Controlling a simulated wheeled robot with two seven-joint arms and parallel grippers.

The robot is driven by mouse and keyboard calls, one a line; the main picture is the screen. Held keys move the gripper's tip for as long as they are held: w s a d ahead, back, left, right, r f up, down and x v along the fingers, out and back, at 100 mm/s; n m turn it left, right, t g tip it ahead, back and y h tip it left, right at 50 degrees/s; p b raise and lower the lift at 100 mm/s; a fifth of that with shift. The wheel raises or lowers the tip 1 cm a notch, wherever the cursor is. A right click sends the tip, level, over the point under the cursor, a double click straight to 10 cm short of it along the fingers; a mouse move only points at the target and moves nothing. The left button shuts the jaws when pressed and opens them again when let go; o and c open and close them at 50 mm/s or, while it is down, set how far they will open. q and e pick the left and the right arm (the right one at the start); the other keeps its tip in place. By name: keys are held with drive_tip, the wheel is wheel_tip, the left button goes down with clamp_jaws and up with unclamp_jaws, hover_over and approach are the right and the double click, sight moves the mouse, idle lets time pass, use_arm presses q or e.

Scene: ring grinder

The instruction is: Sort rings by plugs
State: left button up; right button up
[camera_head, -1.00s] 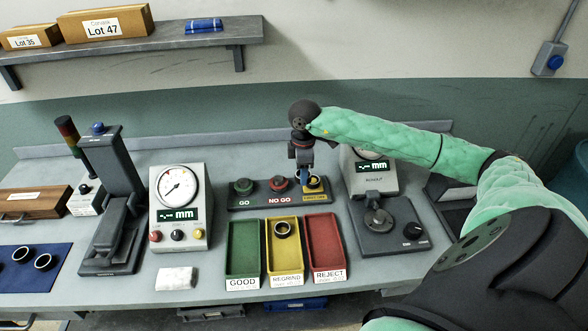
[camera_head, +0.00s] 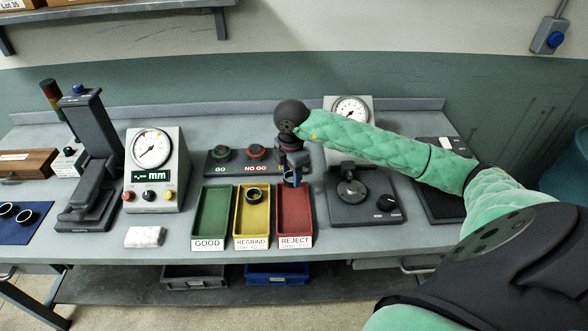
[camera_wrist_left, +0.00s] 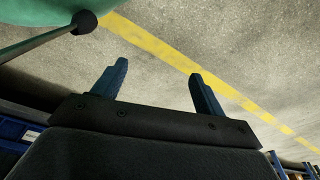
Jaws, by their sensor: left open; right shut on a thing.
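My right gripper (camera_head: 292,181) is shut on a dark ring (camera_head: 292,176), mostly hidden by the fingers, above the back part of the red REJECT tray (camera_head: 294,227). The yellow REGRIND tray (camera_head: 252,222) has one dark ring (camera_head: 254,195) in it. The green GOOD tray (camera_head: 211,215) is empty. The plug block holds a green GO plug (camera_head: 222,153) and a red NO GO plug (camera_head: 256,152); its right end is hidden behind my gripper. Two rings (camera_head: 6,209) (camera_head: 24,216) lie on the blue mat (camera_head: 15,233) at far left. My left gripper (camera_wrist_left: 157,86) is open and empty over the floor.
A dial gauge with an mm display (camera_head: 153,172) and a dark stand (camera_head: 90,160) are left of the trays. A round-plate device (camera_head: 360,207) stands to their right. A white cloth (camera_head: 144,237) lies near the front edge.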

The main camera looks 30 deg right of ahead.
wheel_tip(320, 180, down, 6)
drive_tip(key=b, duration=0.3)
drive_tip(key=shift+f, duration=0.1)
use_arm(q)
drive_tip(key=w+d+r, duration=0.2)
drive_tip(key=d+r, duration=0.1)
drive_tip(key=r, duration=0.6)
drive_tip(key=shift+w+g+b, duration=0.3)
drive_tip(key=shift+w+b, duration=0.05)
drive_tip(key=shift+b, duration=0.05)
use_arm(e)
drive_tip(key=shift+f, duration=0.35)
use_arm(q)
drive_tip(key=shift+r, duration=0.1)
use_arm(e)
drive_tip(key=o, duration=1.2)
drive_tip(key=shift+r, duration=0.1)
drive_tip(key=shift+r, duration=0.2)
use_arm(q)
wheel_tip(320, 180, up, 8)
drive_tip(key=w+d+b, duration=0.1)
drive_tip(key=w+b, duration=0.1)
drive_tip(key=shift+d+r+b, duration=0.25)
drive_tip(key=shift+b, duration=0.05)
use_arm(e)
wheel_tip(320, 180, up, 7)
drive_tip(key=shift+r, duration=0.15)
